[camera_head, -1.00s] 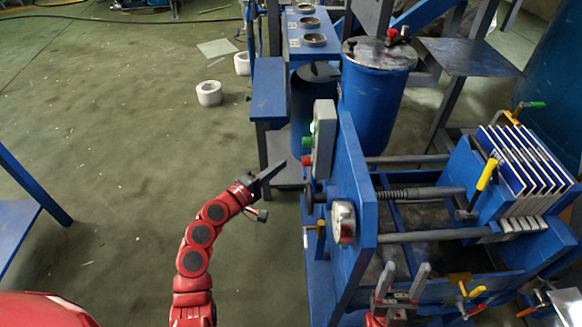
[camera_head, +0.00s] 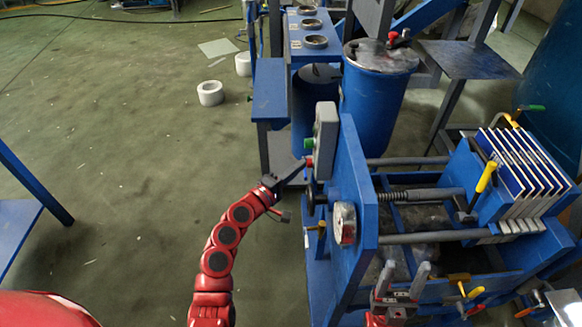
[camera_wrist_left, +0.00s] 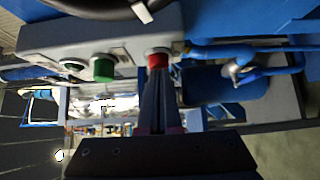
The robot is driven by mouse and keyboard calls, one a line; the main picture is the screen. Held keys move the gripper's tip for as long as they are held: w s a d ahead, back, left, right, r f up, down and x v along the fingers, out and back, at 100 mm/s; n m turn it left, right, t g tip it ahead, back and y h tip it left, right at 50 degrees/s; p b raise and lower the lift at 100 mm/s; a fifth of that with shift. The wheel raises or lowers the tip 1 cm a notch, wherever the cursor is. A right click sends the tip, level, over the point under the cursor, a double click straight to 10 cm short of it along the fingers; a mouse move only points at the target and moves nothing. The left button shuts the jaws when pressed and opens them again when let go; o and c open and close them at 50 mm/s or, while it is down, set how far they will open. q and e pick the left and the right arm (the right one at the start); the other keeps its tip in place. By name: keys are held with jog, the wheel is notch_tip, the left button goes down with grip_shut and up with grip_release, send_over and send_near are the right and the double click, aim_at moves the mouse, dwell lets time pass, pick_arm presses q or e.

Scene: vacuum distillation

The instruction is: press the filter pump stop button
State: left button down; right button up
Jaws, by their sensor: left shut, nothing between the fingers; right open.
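The grey control box (camera_head: 325,139) is fixed to the blue end plate of the filter press. It carries a green button (camera_head: 308,143) and, below it, a red button (camera_head: 309,161). My left gripper (camera_head: 304,163) is shut and empty, its tips at the red button. In the left wrist view the red button (camera_wrist_left: 157,60) sits directly at the tips of my closed fingers (camera_wrist_left: 157,75); they look in contact, but how far it is pressed cannot be told. The green button (camera_wrist_left: 103,67) is beside it. My right gripper (camera_head: 407,279) is open and empty, low in front of the press.
The filter press frame (camera_head: 358,200) with its round gauge (camera_head: 344,223) and rods stands right of my left gripper. A blue drum (camera_head: 373,108) stands behind.

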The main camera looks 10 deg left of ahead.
pick_arm(q)
jog(key=shift+s+d+r+h, duration=0.1)
jog(key=shift+d+h, duration=0.2)
jog(key=shift+d, duration=0.15)
jog(key=v, duration=1.7)
jog(key=shift+a+r, duration=0.2)
jog(key=shift+a, duration=0.25)
jog(key=shift+s, duration=0.1)
